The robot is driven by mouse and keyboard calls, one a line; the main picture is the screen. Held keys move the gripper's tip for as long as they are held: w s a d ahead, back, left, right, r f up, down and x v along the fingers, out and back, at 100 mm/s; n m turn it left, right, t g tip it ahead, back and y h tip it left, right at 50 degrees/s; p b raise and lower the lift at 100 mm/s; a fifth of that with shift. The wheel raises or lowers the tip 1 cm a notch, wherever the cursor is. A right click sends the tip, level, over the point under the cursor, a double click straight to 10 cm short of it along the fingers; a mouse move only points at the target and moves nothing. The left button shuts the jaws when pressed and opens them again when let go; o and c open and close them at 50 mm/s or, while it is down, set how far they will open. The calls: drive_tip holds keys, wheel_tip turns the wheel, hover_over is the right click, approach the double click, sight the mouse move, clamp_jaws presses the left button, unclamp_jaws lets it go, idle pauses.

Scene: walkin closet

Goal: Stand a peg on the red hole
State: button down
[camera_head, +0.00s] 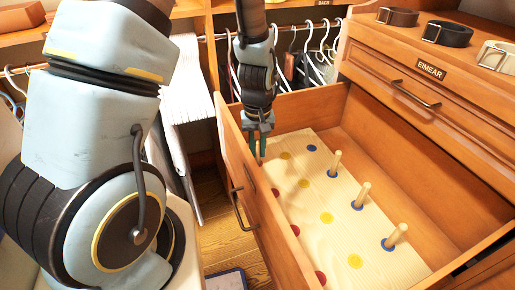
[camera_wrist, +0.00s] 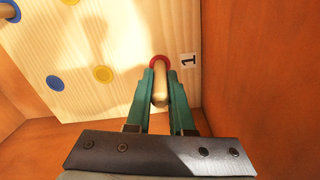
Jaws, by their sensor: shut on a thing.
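My gripper (camera_head: 259,146) points down into the open drawer, at the far left corner of the wooden peg board (camera_head: 375,270). In the wrist view, its green fingers (camera_wrist: 160,80) are shut on a light wooden peg (camera_wrist: 160,88). The peg's far end lines up with a red-ringed hole (camera_wrist: 159,60) beside a "1" label (camera_wrist: 188,60). I cannot tell how deep the peg sits in it. Other red holes (camera_head: 276,192) line the board's left side. Three pegs (camera_head: 362,195) stand in blue holes; the farthest blue hole (camera_head: 311,148) is empty.
Empty yellow holes (camera_head: 326,217) run down the board's middle. A closed drawer (camera_head: 430,85) labelled "EIMEAR" is at right.

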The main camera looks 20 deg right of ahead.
drive_tip(key=c, duration=0.7)
unclamp_jaws()
drive_tip(key=shift+r, duration=0.1)
wheel_tip(320, 180, up, 11)
drive_tip(key=shift+f+b, duration=0.2)
drive_tip(key=shift+b, duration=0.15)
drive_tip(key=shift+r, duration=0.1)
